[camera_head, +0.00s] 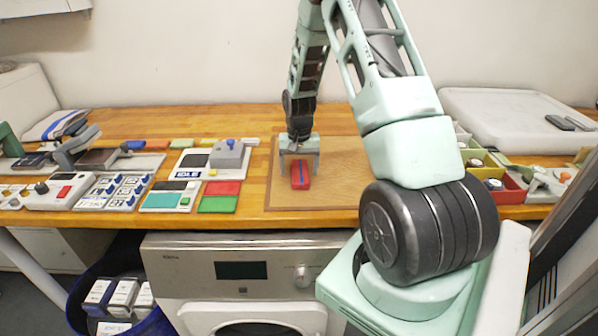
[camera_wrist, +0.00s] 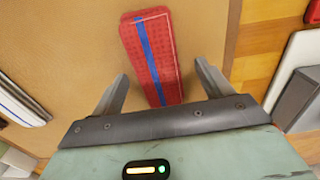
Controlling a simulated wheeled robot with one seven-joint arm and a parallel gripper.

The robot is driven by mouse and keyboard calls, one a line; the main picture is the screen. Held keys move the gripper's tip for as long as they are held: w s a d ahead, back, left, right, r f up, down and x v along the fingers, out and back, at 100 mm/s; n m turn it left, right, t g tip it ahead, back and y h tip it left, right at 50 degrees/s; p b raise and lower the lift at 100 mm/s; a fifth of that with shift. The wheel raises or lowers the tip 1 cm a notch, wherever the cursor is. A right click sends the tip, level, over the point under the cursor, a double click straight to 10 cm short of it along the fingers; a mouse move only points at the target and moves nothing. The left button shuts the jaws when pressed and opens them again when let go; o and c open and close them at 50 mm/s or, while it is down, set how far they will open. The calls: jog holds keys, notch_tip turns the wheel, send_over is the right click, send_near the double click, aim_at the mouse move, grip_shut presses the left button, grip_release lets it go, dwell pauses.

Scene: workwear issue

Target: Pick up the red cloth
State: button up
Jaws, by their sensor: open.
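The red cloth (camera_head: 300,174) lies folded in a narrow strip on the brown mat (camera_head: 338,196) on the wooden table. A blue stripe runs along its length. It also shows in the wrist view (camera_wrist: 164,62), where its near end reaches between the fingers. My gripper (camera_head: 299,172) is above the mat, pointing down, with one finger on each side of the cloth. In the wrist view my gripper (camera_wrist: 160,80) is open, with a gap between each finger and the cloth. I cannot tell how high the fingertips are above the mat.
Left of the mat are a device with a blue knob (camera_head: 229,153), red and green pads (camera_head: 219,204) and a keypad panel (camera_head: 114,191). To the right stand small bins (camera_head: 481,163) and a white lid-like tray (camera_head: 515,118). A washing machine (camera_head: 240,270) is below the table.

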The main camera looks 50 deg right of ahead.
jog(key=c, duration=1)
jog(key=shift+c, duration=0.3)
jog(key=shift+r, duration=0.15)
